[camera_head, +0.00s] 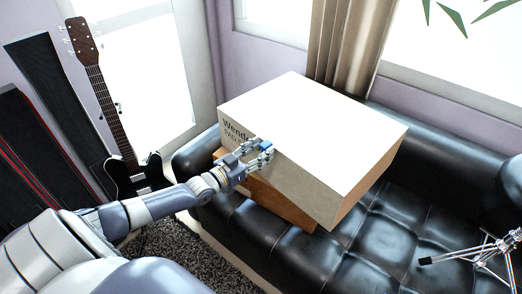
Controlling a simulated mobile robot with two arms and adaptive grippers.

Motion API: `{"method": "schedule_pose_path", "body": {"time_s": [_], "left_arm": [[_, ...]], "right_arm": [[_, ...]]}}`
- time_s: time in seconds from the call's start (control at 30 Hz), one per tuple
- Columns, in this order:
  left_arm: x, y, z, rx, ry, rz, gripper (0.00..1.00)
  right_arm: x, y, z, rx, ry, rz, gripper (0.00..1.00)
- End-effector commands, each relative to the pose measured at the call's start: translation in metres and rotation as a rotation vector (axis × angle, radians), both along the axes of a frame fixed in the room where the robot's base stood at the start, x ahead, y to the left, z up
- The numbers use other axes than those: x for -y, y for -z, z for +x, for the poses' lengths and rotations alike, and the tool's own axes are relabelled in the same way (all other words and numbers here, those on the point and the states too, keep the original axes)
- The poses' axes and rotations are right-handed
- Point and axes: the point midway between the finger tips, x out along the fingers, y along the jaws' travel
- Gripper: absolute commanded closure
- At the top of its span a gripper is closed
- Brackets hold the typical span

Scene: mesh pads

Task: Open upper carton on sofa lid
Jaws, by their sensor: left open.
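The upper carton (312,130) is a large box with a plain white top and printed lettering on its left side, partly hidden by my gripper. It lies on a brown lower carton (277,203) on the black sofa (375,238). The upper carton's top looks flat and closed. My left gripper (268,149) is open at the upper carton's front side, near the top edge by the lettering. I cannot tell whether its fingers touch the carton. My right gripper is not in view.
A black guitar (133,172) leans near the window at left, beside dark panels (52,92). A curtain (343,45) hangs behind the sofa. A metal stand (484,250) is at the lower right.

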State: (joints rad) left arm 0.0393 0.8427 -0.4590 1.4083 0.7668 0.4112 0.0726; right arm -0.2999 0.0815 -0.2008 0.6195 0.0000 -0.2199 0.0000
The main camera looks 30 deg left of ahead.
Motion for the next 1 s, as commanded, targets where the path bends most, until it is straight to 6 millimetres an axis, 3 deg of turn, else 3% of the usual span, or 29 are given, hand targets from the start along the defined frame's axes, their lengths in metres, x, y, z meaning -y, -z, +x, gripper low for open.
{"method": "schedule_pose_path", "body": {"time_s": [0.4,0.43,0.63,1.0], "left_arm": [[0.002,0.0,0.007,0.0,0.0,0.0,0.55],[0.002,0.0,0.007,0.0,0.0,0.0,0.57],[0.002,0.0,0.007,0.0,0.0,0.001,1.0],[0.001,-0.011,0.007,-0.011,0.0,0.004,1.0]], "right_arm": [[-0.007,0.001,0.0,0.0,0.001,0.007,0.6],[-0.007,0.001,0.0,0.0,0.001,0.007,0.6],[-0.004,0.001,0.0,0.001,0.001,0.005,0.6],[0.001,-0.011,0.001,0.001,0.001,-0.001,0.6]]}}
